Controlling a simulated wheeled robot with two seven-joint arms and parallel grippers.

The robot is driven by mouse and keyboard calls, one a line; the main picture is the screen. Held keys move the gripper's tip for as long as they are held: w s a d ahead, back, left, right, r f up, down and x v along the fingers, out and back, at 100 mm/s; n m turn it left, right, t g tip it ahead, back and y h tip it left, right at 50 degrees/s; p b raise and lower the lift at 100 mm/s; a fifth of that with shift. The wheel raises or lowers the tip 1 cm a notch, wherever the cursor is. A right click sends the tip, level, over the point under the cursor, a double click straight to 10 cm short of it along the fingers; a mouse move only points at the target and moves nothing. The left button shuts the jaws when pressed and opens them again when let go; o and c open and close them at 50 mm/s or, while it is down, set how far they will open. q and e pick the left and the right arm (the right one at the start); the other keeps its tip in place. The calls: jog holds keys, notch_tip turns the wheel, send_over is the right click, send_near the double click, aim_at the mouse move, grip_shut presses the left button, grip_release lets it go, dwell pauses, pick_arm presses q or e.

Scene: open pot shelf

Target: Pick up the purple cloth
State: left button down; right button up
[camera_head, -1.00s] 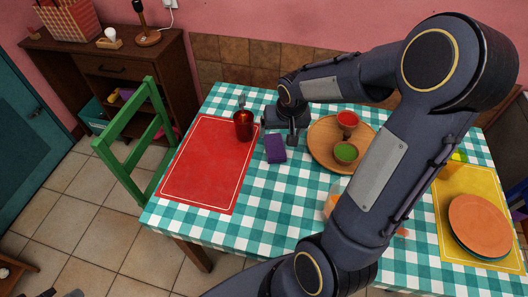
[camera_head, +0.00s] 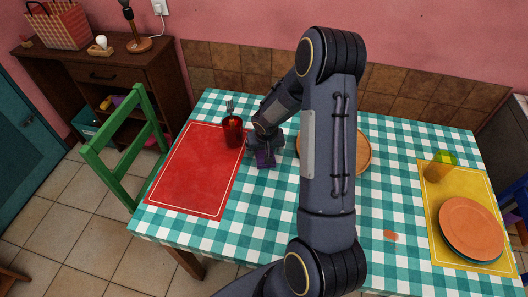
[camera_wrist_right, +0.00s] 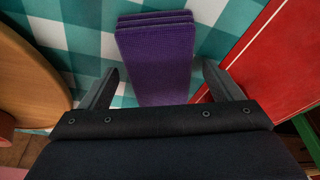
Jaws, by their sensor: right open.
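The purple cloth (camera_head: 265,158) lies folded on the checkered table, just right of the red placemat. In the right wrist view the cloth (camera_wrist_right: 156,58) shows as a stack of folded layers between my fingers, its near end hidden behind the gripper body. My right gripper (camera_head: 264,147) is over the cloth and hides part of it in the head view. In the right wrist view the right gripper (camera_wrist_right: 158,84) is open, one finger on each side of the cloth, with gaps between fingers and cloth. My left gripper is not in view.
A red placemat (camera_head: 190,180) lies left of the cloth, with a red cup (camera_head: 232,135) holding cutlery at its top corner. A round wooden tray (camera_head: 363,155) is to the right, partly behind my arm. A yellow placemat (camera_head: 435,210) with orange plates (camera_head: 470,228) is farther right.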

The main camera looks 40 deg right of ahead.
aim_at(264, 151)
jog(key=c, duration=1.2)
jog(key=shift+r+p, duration=0.45)
jog(key=shift+r, duration=0.2)
notch_tip(264, 151, up, 3)
jog(key=shift+f+p, duration=0.15)
jog(key=shift+p, duration=0.8)
jog(key=s+a+r, duration=0.1)
jog(key=a+r, duration=0.1)
jog(key=r, duration=0.1)
jog(key=s+a+r, duration=0.1)
jog(key=r, duration=0.1)
jog(key=shift+s+a, duration=0.35)
jog(key=shift+a, duration=0.05)
jog(key=s+a+r+b, duration=0.2)
jog(key=s+a+r, duration=0.2)
jog(key=s+a, duration=0.2)
jog(key=shift+a+b, duration=0.3)
jog(key=shift+a, duration=0.3)
